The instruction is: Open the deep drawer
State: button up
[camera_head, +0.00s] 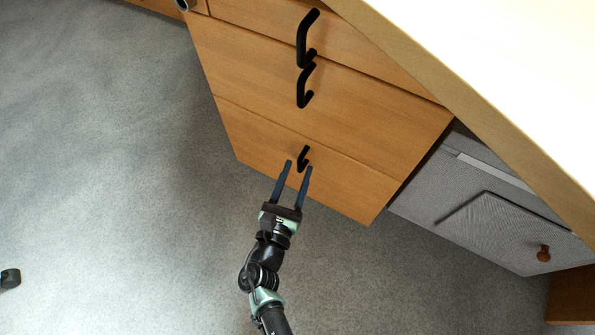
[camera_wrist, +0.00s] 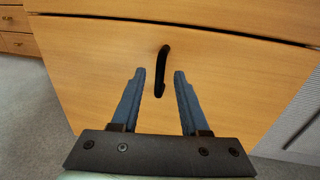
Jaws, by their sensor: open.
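A wooden cabinet with several stacked drawers stands under a pale counter. Its lowest drawer (camera_head: 340,178) has a black curved handle (camera_head: 303,157), and the drawer front looks flush with the cabinet. In the wrist view the handle (camera_wrist: 162,70) stands upright on the drawer front (camera_wrist: 100,60). My gripper (camera_head: 298,167) is open and empty, pointing at this handle. In the wrist view the fingertips (camera_wrist: 160,74) lie to either side of the handle, with a gap on each side. I cannot tell how far the fingertips are from the drawer front.
Two upper drawers carry black handles, the middle one (camera_head: 305,85) and the top one (camera_head: 306,38). The light counter (camera_head: 500,70) overhangs above. A grey unit with a round brown knob (camera_head: 543,253) is at the right. The grey floor (camera_head: 110,150) at the left is mostly clear.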

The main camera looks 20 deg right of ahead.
jog(key=shift+w+d, duration=0.4)
jog(key=shift+w, duration=0.05)
grip_shut()
dwell(1.2)
